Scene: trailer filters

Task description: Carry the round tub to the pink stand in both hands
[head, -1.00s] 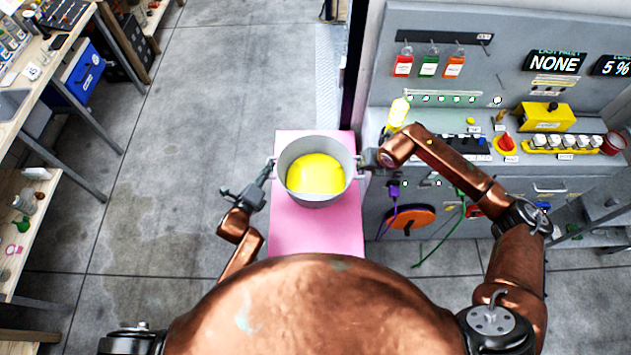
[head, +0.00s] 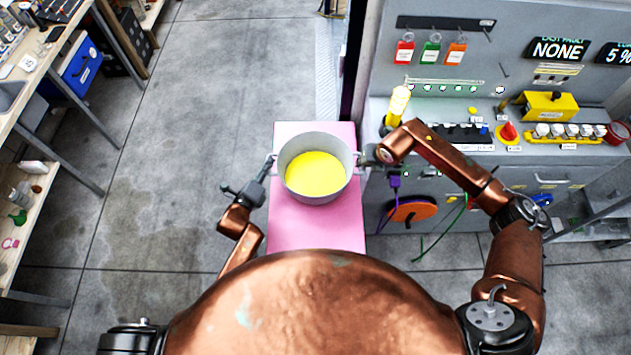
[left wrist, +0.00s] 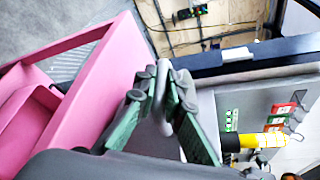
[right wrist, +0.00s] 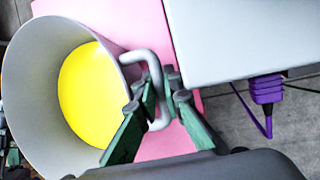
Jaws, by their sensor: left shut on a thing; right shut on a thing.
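The round tub (head: 316,190) is grey, with a yellow inside, and looks upright in the head view. It is over the pink stand (head: 315,230); I cannot tell whether it touches it. My left gripper (head: 268,166) is shut on the tub's left handle. In the left wrist view the gripper (left wrist: 166,88) closes around a grey handle loop, with the pink stand (left wrist: 85,85) to the left. My right gripper (head: 365,159) is at the right handle. In the right wrist view the gripper (right wrist: 157,88) is shut on that handle (right wrist: 152,62), beside the tub wall (right wrist: 30,70).
A workbench (head: 75,130) is at the left. The floor (head: 210,90) between bench and stand is clear.

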